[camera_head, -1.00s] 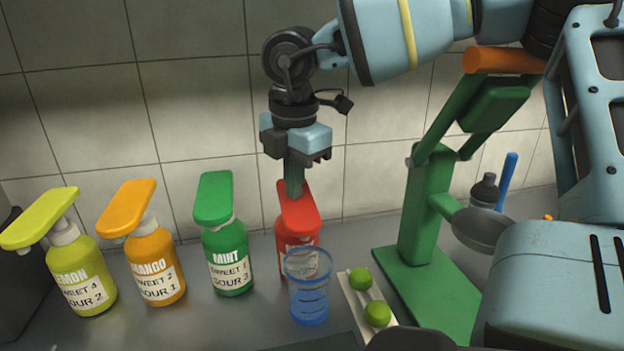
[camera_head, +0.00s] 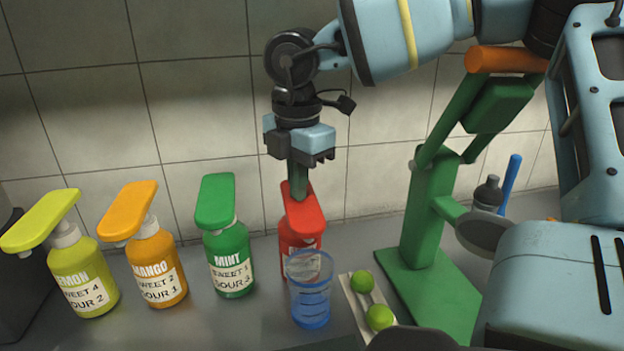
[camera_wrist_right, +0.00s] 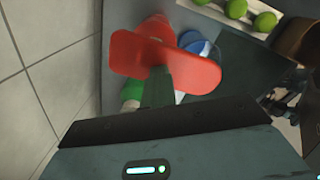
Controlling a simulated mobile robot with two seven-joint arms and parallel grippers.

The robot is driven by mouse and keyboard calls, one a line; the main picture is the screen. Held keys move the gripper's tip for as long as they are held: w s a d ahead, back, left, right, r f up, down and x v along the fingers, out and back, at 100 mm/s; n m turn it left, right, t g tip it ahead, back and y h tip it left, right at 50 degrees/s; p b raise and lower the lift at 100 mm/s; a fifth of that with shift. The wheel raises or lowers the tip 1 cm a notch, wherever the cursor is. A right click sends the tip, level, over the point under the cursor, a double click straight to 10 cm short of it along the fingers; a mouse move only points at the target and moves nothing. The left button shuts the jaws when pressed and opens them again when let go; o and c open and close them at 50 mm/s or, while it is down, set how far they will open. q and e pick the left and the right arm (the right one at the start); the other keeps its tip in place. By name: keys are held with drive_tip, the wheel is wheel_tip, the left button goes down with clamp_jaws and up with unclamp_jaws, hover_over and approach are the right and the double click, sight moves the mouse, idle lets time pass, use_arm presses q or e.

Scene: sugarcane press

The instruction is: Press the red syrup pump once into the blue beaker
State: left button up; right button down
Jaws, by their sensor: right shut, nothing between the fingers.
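The red syrup pump (camera_head: 303,215) stands on the counter near the wall, with a flat red top. The blue beaker (camera_head: 311,291) is clear blue and upright in front of it, below the front end of the red top. My right gripper (camera_head: 299,192) is shut and points down, its fingertips at the rear part of the red top. In the right wrist view the shut fingers (camera_wrist_right: 158,85) meet the red top (camera_wrist_right: 165,62), and part of the blue beaker (camera_wrist_right: 196,42) shows beyond it. I cannot tell how far the top is pressed. My left gripper is not in view.
Green mint (camera_head: 228,260), orange mango (camera_head: 156,268) and yellow lemon (camera_head: 82,280) pumps stand to the left. A tray (camera_head: 352,291) with green fruits sits right of the beaker. A green press (camera_head: 431,215) with an orange handle stands further right. The tiled wall is close behind.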

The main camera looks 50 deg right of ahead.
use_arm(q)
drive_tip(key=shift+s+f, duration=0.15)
use_arm(e)
drive_tip(key=shift+s+d+f, duration=0.15)
drive_tip(key=shift+d+f, duration=0.05)
drive_tip(key=shift+f, duration=0.75)
use_arm(q)
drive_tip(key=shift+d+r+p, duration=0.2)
drive_tip(key=shift+p, duration=0.3)
use_arm(e)
drive_tip(key=shift+w+d+r, duration=0.3)
drive_tip(key=shift+w+r, duration=0.1)
drive_tip(key=shift+r, duration=0.5)
drive_tip(key=shift+w+d+r+p, duration=0.25)
drive_tip(key=shift+w+r+p, duration=0.1)
drive_tip(key=shift+r+p, duration=0.15)
drive_tip(key=shift+w+d+r+p, duration=0.2)
drive_tip(key=shift+w+r+p, duration=0.2)
drive_tip(key=shift+r, duration=0.6)
wheel_tip(320, 180, up, 2)
drive_tip(key=shift+s+a+r+p, duration=0.1)
drive_tip(key=shift+s+p, duration=0.05)
drive_tip(key=shift+p, duration=0.5)
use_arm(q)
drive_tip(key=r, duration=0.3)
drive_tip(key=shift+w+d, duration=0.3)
